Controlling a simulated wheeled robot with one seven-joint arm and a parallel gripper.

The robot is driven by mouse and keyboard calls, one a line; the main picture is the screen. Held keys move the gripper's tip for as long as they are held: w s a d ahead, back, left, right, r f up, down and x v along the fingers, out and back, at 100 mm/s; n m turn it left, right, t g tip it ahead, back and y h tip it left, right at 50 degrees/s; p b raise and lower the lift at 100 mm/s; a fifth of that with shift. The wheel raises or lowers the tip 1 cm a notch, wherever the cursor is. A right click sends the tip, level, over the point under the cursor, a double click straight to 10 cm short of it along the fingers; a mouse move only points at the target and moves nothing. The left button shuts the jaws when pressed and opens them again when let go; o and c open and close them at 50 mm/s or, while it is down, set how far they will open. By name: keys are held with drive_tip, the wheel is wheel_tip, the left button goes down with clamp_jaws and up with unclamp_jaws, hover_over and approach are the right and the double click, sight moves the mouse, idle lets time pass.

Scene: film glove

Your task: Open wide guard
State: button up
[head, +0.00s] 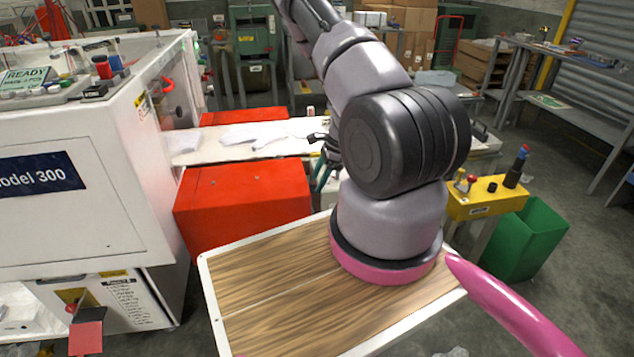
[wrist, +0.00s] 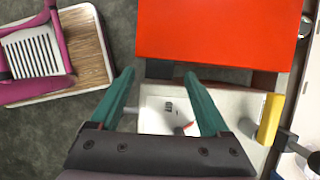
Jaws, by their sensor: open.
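A wide red guard (head: 245,208) sits against the front side of the conveyor, right of the white machine. Its top and front look closed in the head view. A second red guard (head: 242,116) stands on the far side of the conveyor. In the wrist view a red panel (wrist: 218,30) fills the top, beyond my fingertips; I cannot tell which guard it is. My gripper (wrist: 160,74) is open, its teal fingers apart with nothing between them. In the head view my gripper (head: 323,175) is partly hidden by my arm, near the red guard's right end.
The white machine (head: 80,200) stands at the left. The conveyor (head: 240,143) carries clear film pieces. A yellow control box (head: 486,199) and a green bin (head: 527,240) stand at the right. A pale recessed surface (wrist: 160,115) lies below my fingers. Open floor shows farther right.

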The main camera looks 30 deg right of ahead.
drive_tip(key=shift+a+f, duration=0.2)
drive_tip(key=shift+f, duration=0.3)
clamp_jaws()
drive_tip(key=shift+w, duration=0.1)
idle(1.1)
